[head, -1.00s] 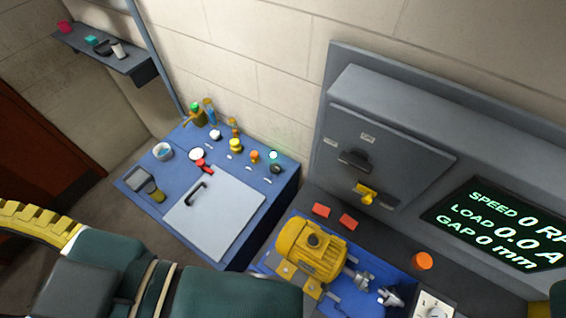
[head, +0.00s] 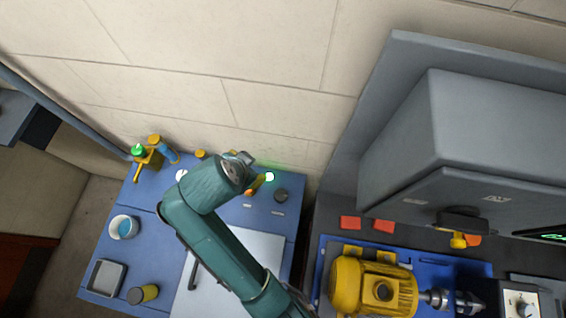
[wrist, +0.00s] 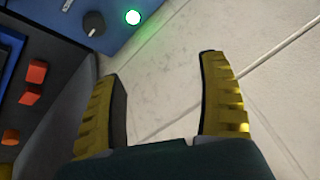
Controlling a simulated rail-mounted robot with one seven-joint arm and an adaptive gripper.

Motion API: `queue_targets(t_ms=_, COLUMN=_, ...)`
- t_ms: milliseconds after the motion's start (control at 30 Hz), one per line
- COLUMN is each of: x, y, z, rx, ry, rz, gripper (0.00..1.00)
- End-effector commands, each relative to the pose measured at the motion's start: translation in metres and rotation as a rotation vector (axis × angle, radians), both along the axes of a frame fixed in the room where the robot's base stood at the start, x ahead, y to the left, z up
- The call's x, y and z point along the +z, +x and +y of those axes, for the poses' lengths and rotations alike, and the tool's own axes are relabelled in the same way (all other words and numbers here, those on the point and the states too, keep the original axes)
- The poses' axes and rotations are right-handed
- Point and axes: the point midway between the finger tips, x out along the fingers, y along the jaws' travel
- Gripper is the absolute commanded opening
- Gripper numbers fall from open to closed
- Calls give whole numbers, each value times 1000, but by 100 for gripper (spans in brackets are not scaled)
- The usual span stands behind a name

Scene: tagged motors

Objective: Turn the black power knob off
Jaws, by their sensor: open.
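The black knob (head: 281,195) stands on the right part of the blue panel top, beside a lit green-white lamp (head: 269,176). In the wrist view the knob (wrist: 94,23) is at the upper left with a light pointer mark, and the glowing lamp (wrist: 133,17) is to its right. My gripper (wrist: 163,66) is open and empty, its two yellow fingers spread over the pale wall in the wrist view. In the head view my gripper (head: 257,184) is mostly hidden behind my wrist, just left of the knob and lamp. No contact with the knob shows.
A yellow motor (head: 372,287) and red blocks (head: 350,222) are on the bench at right, below a grey cabinet (head: 450,150). A white lid (head: 245,255) with a dark handle lies on the blue top.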

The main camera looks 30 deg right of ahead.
Motion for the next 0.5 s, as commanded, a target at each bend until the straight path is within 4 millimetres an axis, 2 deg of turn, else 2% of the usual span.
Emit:
queue_targets(t_ms=33, x=-37, y=-18, z=1, rx=-109, ry=-4, rz=96, gripper=76)
queue_targets(t_ms=100, x=-58, y=-38, z=0, rx=-236, ry=-20, rz=185, gripper=76)
queue_targets(t_ms=233, x=-74, y=-54, z=-2, rx=-334, ry=-39, rz=241, gripper=76)
queue_targets(t_ms=367, x=-93, y=-54, z=-9, rx=-340, ry=-39, rz=242, gripper=76)
queue_targets(t_ms=500, x=-121, y=-53, z=-19, rx=-338, ry=-38, rz=240, gripper=76)
